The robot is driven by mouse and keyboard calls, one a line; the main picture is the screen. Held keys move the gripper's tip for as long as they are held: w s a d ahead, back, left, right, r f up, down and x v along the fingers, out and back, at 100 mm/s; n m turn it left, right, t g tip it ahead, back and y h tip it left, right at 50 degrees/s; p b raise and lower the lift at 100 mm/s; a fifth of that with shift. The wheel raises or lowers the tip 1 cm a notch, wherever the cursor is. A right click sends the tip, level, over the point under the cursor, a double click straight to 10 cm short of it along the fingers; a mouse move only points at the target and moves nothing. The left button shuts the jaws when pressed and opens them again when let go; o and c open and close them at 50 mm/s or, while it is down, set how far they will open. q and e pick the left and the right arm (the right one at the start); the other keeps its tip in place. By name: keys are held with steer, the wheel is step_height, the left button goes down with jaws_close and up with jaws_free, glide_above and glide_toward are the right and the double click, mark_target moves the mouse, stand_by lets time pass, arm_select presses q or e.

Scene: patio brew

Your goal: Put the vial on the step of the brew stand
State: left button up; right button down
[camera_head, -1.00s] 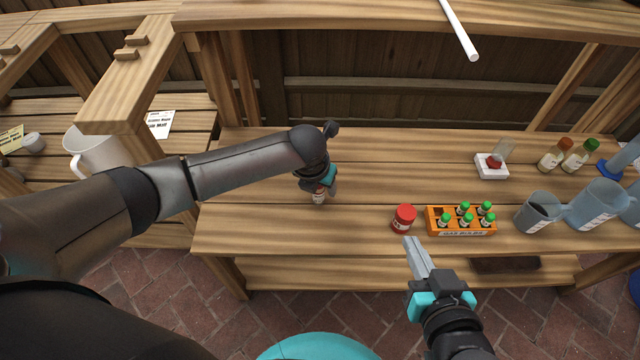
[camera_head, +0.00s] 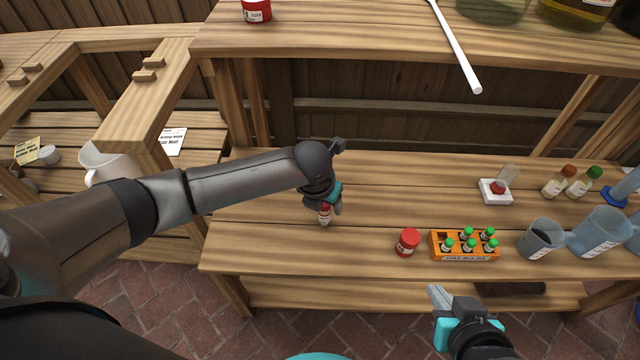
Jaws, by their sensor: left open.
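A small vial (camera_head: 324,219) with a red and white label stands on the lower wooden worktop, left of centre. My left gripper (camera_head: 328,208) is open and points down at the vial, its fingers around or beside its upper part and hiding some of it. Whether they touch it cannot be told. An orange rack (camera_head: 465,257) holds several green-capped vials and has an empty slot at its back left. My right gripper (camera_head: 437,297) is low in front of the worktop edge, apart from the rack; its fingers overlap in this view. I cannot tell which piece is the brew stand.
A red-lidded jar (camera_head: 407,242) stands left of the rack. A white block (camera_head: 494,191) with a small glass piece, two capped bottles and grey jugs (camera_head: 541,238) are on the right. The upper shelf (camera_head: 340,42) overhangs the back. The worktop between the vial and jar is clear.

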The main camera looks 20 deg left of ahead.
arm_select(q)
steer(key=p+v, duration=0.2)
steer(key=v, duration=0.1)
steer(key=shift+r, duration=0.3)
arm_select(e)
steer(key=s+d+g+h, duration=0.2)
steer(key=s+d+g, duration=0.1)
steer(key=s+d, duration=0.1)
arm_select(q)
steer(key=shift+p+v, duration=1.45)
steer(key=shift+v, duration=1.15)
steer(key=s+d+f+n+h, duration=0.25)
steer(key=s+d+n, duration=0.5)
steer(key=n, duration=0.85)
steer(key=s+a+f+n+y, duration=0.2)
steer(key=s+a+n, duration=0.7)
steer(key=n, duration=1)
steer(key=shift+s+a+f, duration=0.35)
steer(key=shift+s+f, duration=0.3)
steer(key=shift+f, duration=0.3)
arm_select(e)
steer(key=shift+m+g, duration=0.3)
steer(key=shift+g, duration=0.4)
step_height(320, 180, down, 6)
steer(key=shift+d+r, duration=0.1)
arm_select(q)
steer(key=shift+y, duration=0.25)
